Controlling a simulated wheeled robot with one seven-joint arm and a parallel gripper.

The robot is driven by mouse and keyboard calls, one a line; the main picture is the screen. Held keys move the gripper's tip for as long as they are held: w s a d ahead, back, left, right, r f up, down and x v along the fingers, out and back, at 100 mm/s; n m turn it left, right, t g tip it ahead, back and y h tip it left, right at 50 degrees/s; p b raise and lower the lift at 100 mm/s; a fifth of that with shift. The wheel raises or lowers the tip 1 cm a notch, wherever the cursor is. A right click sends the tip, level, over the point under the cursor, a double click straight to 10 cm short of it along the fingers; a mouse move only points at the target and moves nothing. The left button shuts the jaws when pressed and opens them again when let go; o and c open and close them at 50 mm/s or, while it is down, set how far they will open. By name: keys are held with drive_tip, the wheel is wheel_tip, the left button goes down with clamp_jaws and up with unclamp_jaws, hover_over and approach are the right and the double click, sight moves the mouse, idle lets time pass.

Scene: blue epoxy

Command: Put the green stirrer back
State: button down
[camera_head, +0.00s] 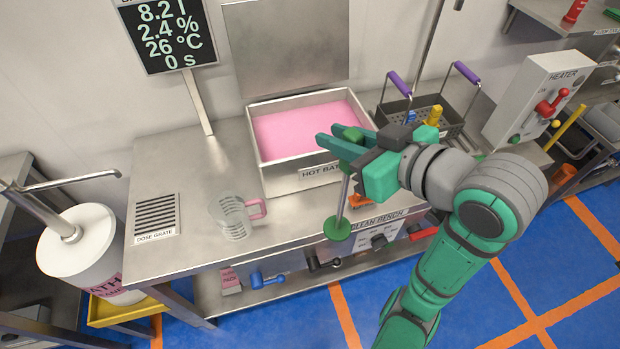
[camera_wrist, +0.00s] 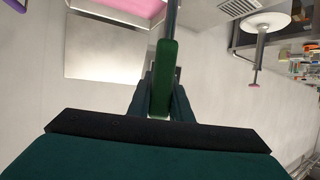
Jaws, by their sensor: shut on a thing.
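The green stirrer (camera_head: 338,227) has a thin grey shaft, a round green disc at its lower end and a green grip at the top. My gripper (camera_head: 345,140) is shut on the green grip, and the stirrer hangs nearly upright in front of the hot bath. In the wrist view the green grip (camera_wrist: 163,80) sits between the fingers of my gripper (camera_wrist: 160,95), with the grey shaft running up out of frame. The disc appears in front of the bench's front edge. I cannot see a holder for the stirrer clearly.
The hot bath (camera_head: 280,172) holds pink liquid. A clear jug (camera_head: 229,214) with a pink handle stands on the steel bench near the dose grate (camera_head: 156,215). A dark basket (camera_head: 447,122) with purple handles is behind my gripper. A heater box (camera_head: 528,95) is at right.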

drive_tip(key=w+a+f, duration=0.5)
drive_tip(key=w+f, duration=0.6)
drive_tip(key=f, duration=0.1)
drive_tip(key=shift+w+a+f, duration=0.25)
drive_tip(key=shift+a+f, duration=0.05)
drive_tip(key=shift+a, duration=0.1)
drive_tip(key=shift+f, duration=0.15)
drive_tip(key=c, duration=1.6)
unclamp_jaws()
